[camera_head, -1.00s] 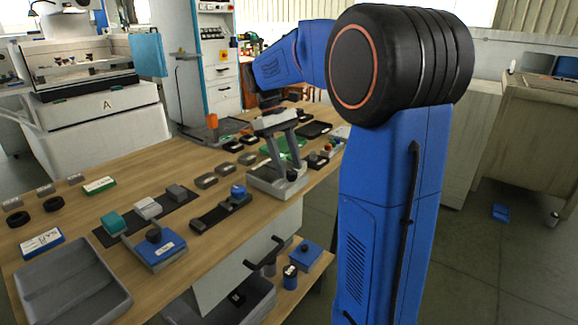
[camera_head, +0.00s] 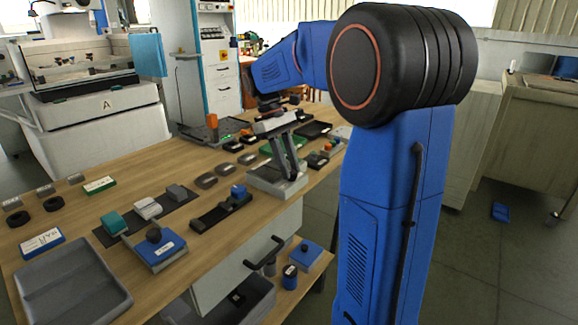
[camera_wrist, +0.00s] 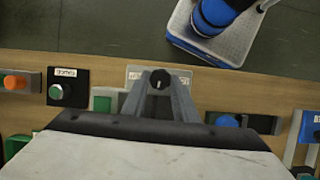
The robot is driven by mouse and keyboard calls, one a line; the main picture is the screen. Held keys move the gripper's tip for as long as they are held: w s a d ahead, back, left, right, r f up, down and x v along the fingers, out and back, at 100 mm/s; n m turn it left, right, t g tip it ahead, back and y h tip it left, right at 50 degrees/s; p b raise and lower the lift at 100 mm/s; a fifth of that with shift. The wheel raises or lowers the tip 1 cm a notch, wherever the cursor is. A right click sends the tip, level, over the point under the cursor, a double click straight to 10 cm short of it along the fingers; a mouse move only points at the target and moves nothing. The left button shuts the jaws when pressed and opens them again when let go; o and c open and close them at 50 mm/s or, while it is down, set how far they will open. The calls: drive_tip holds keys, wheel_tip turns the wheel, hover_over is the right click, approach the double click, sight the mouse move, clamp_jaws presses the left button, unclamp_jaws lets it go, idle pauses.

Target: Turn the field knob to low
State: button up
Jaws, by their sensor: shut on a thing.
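A small black round knob (camera_wrist: 160,78) with a pale pointer mark sits on a light grey plate (camera_wrist: 133,78) in the wrist view. The mark points roughly up and down the picture. Lettering on the plate is too small to read. My gripper (camera_wrist: 160,88) is shut on the knob, with a grey finger on either side. In the head view my gripper (camera_head: 290,174) reaches down to a light grey box (camera_head: 262,181) at the table's right edge.
A blue-topped part (camera_wrist: 228,122) is to the right. In the head view, several small blocks crowd the wooden table (camera_head: 120,168).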

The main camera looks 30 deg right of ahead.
drive_tip(key=n, duration=0.2)
drive_tip(key=n+t+h, duration=0.1)
drive_tip(key=n, duration=0.1)
drive_tip(key=shift+s+a+n+h, duration=0.1)
drive_tip(key=shift+a+n+h, duration=0.1)
drive_tip(key=shift+n+h, duration=0.1)
drive_tip(key=shift+s+a+n+t+h, duration=0.1)
drive_tip(key=shift+n+t+h, duration=0.4)
drive_tip(key=shift+n, duration=1.2)
drive_tip(key=o, duration=1.1)
drive_tip(key=shift+c, duration=0.2)
